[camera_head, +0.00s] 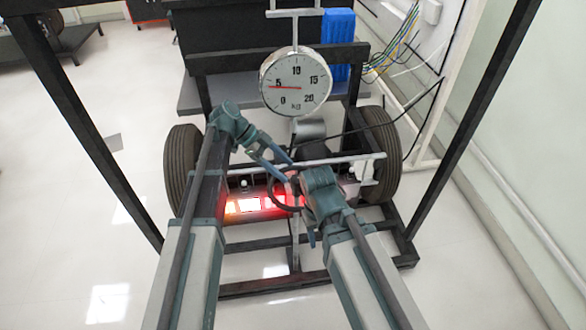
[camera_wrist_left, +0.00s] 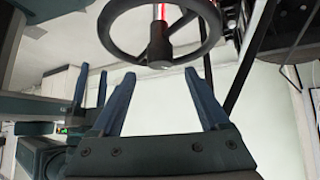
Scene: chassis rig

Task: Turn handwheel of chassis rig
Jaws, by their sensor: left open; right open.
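The handwheel (camera_head: 271,193) is a dark ring low in the middle of the rig, partly hidden by my grippers in the head view. In the left wrist view the black handwheel (camera_wrist_left: 159,45) shows its spokes, hub and a red-lit shaft, with its top cut off. My left gripper (camera_head: 287,169) is open beside the wheel; its two blue fingers (camera_wrist_left: 160,74) stand apart below the rim with nothing between them. Whether they touch the rim is unclear. My right gripper (camera_head: 302,212) is open at the wheel's right side; its fingers seem to show at the left of the wrist view (camera_wrist_left: 91,80).
A round dial gauge (camera_head: 295,82) marked in kg hangs above the wheel. Tyres stand at the left (camera_head: 183,168) and right (camera_head: 380,155). A red-lit panel (camera_head: 248,204) sits behind the wheel. Dark frame posts (camera_head: 95,140) flank the rig. The floor at left is mostly clear.

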